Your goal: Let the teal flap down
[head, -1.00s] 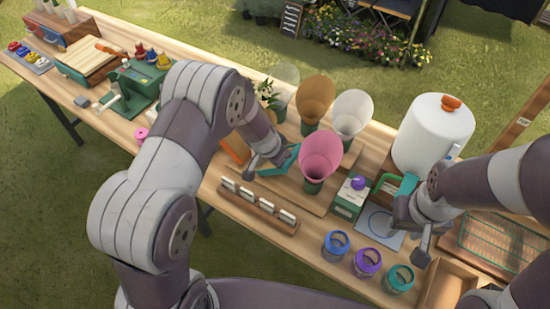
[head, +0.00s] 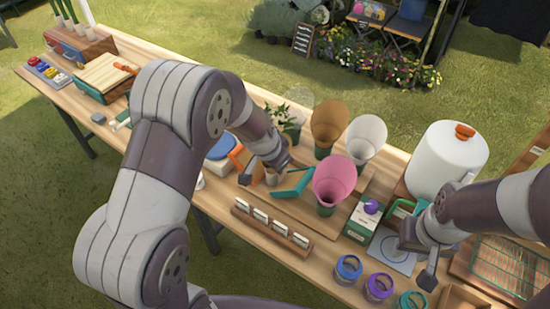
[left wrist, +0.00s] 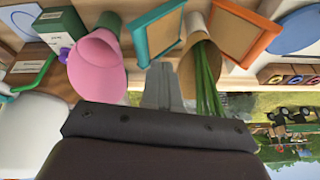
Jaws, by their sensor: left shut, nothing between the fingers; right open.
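The teal flap (head: 293,190) stands at a slant on the wooden board, left of the pink cone (head: 334,180). In the left wrist view it shows as a teal-rimmed panel (left wrist: 142,38) with a tan middle, beyond my fingertips. My left gripper (left wrist: 160,88) is shut and empty, close to the flap but apart from it. In the head view its wrist hangs just left of the flap and hides part of the board. My right gripper (head: 418,262) is open over the right side of the table, far from the flap.
An orange-rimmed flap (left wrist: 262,40) stands beside the teal one. A tan wrap with green stems (left wrist: 200,72) is close to my left fingers. A tag rack (head: 270,228), a green-white box (head: 361,222) and several jars stand nearby.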

